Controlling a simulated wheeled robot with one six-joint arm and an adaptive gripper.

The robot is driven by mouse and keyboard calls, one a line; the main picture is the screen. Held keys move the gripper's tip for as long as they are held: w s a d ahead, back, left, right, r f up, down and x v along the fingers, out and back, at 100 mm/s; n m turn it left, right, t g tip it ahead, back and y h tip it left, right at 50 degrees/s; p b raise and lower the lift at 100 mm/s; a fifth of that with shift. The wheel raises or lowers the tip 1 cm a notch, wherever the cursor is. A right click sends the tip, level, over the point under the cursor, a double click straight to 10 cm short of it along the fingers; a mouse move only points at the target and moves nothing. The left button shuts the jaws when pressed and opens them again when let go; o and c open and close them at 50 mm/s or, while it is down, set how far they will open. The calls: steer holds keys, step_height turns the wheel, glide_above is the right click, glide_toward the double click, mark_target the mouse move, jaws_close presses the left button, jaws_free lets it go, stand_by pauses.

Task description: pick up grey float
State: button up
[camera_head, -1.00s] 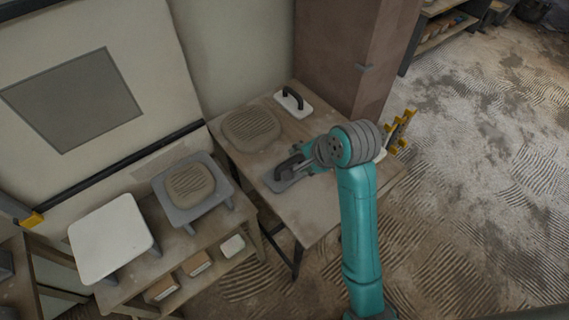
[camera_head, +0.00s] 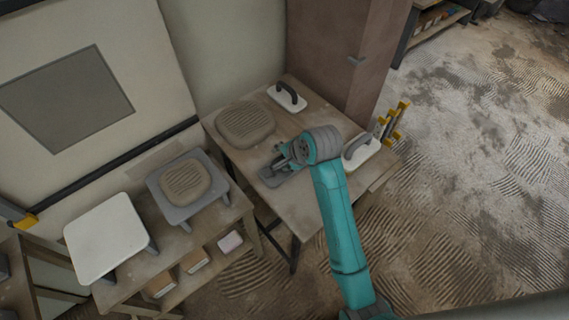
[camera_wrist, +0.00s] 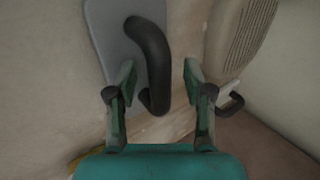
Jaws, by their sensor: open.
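The grey float (camera_head: 268,178) lies on the wooden table, partly hidden by my gripper in the head view. In the wrist view its flat grey plate (camera_wrist: 108,35) is at the upper left, and its dark curved handle (camera_wrist: 152,55) runs down the middle. My gripper (camera_wrist: 160,70) is open, with one finger on each side of the handle in the picture. The left finger looks closer to the handle and overlaps the plate's edge. I cannot tell whether it touches. In the head view my gripper (camera_head: 282,160) is low over the float.
Two white floats with dark handles lie on the table, one at the back (camera_head: 288,98) and one at the right (camera_head: 358,152). A ridged plaster mound (camera_head: 246,124) is behind the grey float. A grey stand with plaster (camera_head: 205,208) and a white board (camera_head: 105,235) stand at left.

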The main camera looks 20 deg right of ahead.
jaws_close()
steer(key=shift+r, duration=0.1)
step_height(320, 180, up, 10)
steer(key=shift+f, duration=0.1)
stand_by(0.5)
stand_by(0.4)
